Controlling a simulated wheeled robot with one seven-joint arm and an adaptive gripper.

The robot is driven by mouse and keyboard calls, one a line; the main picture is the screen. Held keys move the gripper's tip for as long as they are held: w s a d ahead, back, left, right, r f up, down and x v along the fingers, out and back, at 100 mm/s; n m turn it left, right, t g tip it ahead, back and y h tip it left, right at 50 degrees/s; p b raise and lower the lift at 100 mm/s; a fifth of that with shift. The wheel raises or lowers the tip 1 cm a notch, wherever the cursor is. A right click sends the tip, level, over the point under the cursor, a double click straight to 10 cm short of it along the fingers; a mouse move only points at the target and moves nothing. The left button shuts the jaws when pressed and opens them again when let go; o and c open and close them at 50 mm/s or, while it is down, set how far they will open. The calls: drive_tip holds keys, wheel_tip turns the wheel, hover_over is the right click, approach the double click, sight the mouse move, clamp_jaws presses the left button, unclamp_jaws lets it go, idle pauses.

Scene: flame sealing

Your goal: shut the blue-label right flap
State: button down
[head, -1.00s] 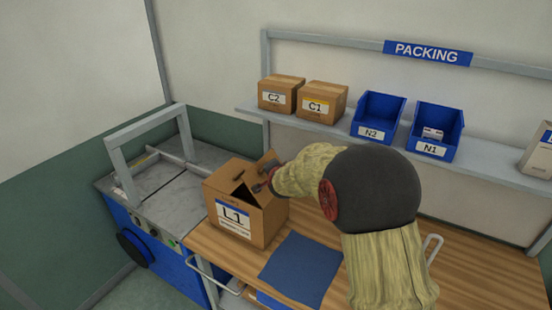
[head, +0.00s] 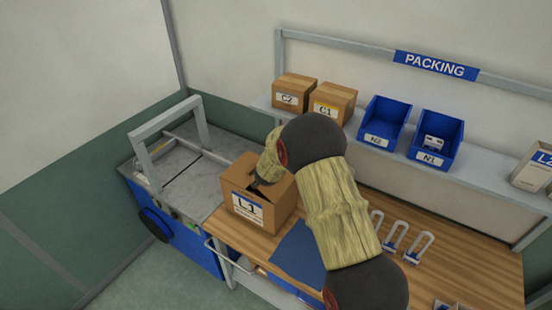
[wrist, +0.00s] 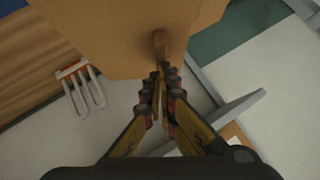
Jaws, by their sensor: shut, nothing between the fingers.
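The cardboard box (head: 273,217) labelled L1 stands at the left end of the wooden bench, with a blue-striped white label on its front. A dark opening shows at its top, beside my gripper (head: 258,184). My arm hides much of the top, so I cannot tell how the right flap lies. In the wrist view, a broad cardboard face (wrist: 110,35) fills the upper middle. My gripper (wrist: 162,72) is shut and empty, its tips close to a small brown strip at the cardboard; contact is unclear.
A metal-topped blue machine (head: 180,170) stands left of the box. A blue mat (head: 298,252) lies in front on the bench (head: 460,265), with several metal loops (head: 394,238) to the right. The shelf (head: 490,170) behind holds small cartons and blue bins.

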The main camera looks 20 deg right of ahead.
drive_tip(key=shift+w+a+f+p, duration=0.25)
drive_tip(key=shift+w+p, duration=0.1)
drive_tip(key=shift+p, duration=0.15)
drive_tip(key=shift+w+a+f+b, duration=0.15)
drive_tip(key=shift+w+a+f, duration=0.25)
drive_tip(key=shift+f, duration=0.25)
drive_tip(key=shift+w+a+f+b, duration=0.1)
drive_tip(key=shift+w+a+f, duration=0.15)
drive_tip(key=shift+w+f, duration=0.3)
drive_tip(key=shift+w+a+f+b, duration=0.15)
drive_tip(key=shift+w+a+f, duration=0.2)
drive_tip(key=shift+f, duration=0.4)
drive_tip(key=shift+r, duration=0.1)
